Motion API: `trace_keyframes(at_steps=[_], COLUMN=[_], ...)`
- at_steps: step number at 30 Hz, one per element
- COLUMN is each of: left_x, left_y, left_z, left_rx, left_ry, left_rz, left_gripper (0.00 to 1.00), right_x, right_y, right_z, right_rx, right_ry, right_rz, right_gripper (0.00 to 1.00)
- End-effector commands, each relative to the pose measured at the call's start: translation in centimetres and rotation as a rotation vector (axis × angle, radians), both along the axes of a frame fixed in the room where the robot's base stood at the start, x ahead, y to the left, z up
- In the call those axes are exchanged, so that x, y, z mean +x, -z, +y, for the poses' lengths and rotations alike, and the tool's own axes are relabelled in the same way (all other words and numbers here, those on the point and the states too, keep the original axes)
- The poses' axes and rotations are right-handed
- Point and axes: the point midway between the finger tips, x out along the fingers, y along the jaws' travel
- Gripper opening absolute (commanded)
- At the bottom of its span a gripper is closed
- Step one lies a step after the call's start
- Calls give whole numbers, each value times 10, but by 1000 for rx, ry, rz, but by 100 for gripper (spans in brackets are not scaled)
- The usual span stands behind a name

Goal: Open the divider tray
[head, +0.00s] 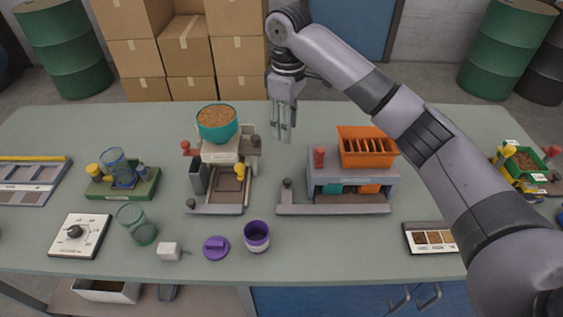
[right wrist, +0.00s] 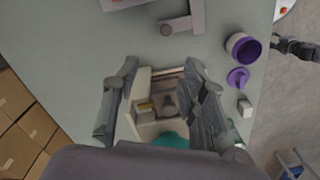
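An orange tray with several upright dividers (head: 367,148) sits on top of a grey stand (head: 350,190) right of the table's middle. A grey compartment tray (head: 28,190) with a yellow bar lies at the far left. I cannot tell for certain which is the divider tray; neither is held. My right gripper (head: 284,134) hangs above the back of the table, left of the orange tray and apart from it. In the right wrist view its fingers (right wrist: 160,72) are spread and empty. My left gripper is not recognisable in either view.
A filler stand (head: 225,178) with a teal bowl of grain (head: 217,122) stands left of my right gripper. A purple cup (head: 257,236), purple lid (head: 216,248), white cube (head: 169,251) and green glass (head: 137,224) stand in front. The table between the two stands is clear.

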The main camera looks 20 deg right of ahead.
Motion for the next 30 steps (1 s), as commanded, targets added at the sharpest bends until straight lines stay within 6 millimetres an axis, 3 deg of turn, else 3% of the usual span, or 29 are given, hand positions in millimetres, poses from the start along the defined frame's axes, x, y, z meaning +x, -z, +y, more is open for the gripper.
trace_keyframes(at_steps=[2, 5, 9, 12, 14, 22, 30], left_x=[-5, -27, -63, -73, -69, -21, -37], left_y=[-2, -3, -7, -11, -13, -25, -27], left_z=[0, 1, 3, 3, 2, -1, 0], left_rx=[0, 2, 6, 7, 6, -1, 1], left_ry=[-1, -1, 0, 1, 1, 2, 2], left_rz=[6, 37, 91, 104, 99, 27, 51], left_gripper=[40, 40, 40, 40, 40, 40, 40], right_x=[0, -1, -2, -2, -3, -3, -3], right_y=[6, 21, 50, 72, 85, 140, 168], right_z=[0, 0, 0, -1, 0, 0, 1], right_rx=[-1, -1, -1, -2, -2, 0, -1], right_ry=[0, -1, 0, 1, 0, 0, -2], right_rz=[2, 3, 3, 4, 4, 1, -1], right_gripper=[40, 40, 40, 40, 40, 40, 40])
